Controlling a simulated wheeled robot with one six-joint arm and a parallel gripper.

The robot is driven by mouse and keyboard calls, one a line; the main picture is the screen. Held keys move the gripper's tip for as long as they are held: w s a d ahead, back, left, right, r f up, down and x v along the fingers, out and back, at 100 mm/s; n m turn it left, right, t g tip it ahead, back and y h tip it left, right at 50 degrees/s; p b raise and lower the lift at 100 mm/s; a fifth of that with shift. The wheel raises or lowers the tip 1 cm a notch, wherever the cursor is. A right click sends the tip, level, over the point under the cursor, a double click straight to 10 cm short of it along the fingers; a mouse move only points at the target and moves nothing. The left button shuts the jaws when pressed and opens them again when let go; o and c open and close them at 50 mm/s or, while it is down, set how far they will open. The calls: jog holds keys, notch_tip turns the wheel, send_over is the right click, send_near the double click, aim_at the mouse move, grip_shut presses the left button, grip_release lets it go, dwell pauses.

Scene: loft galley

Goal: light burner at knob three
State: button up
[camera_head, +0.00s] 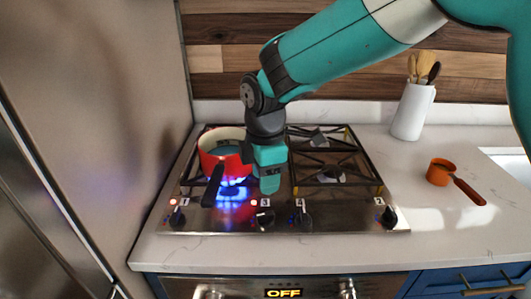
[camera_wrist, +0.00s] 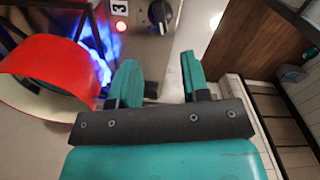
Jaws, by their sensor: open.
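In the head view, the burner knob marked 3 (camera_head: 265,218) is second from the left on the cooktop's front strip. A red light beside its label is lit. The same black knob shows in the wrist view (camera_wrist: 160,13), with the 3 and red light next to it. A blue flame (camera_head: 232,192) burns at the front left, beside a red pot (camera_head: 225,152); the flame (camera_wrist: 101,58) also shows in the wrist view. My gripper (camera_head: 269,187) points down above the knob strip. Its fingers (camera_wrist: 158,77) are apart, and I see nothing held between them.
The far-left knob (camera_head: 177,217) also has a lit red light. Two more knobs (camera_head: 304,219) (camera_head: 389,217) sit to the right. The pot's dark handle (camera_head: 212,187) juts toward the front.

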notch_tip(320, 180, up, 7)
dwell(0.4)
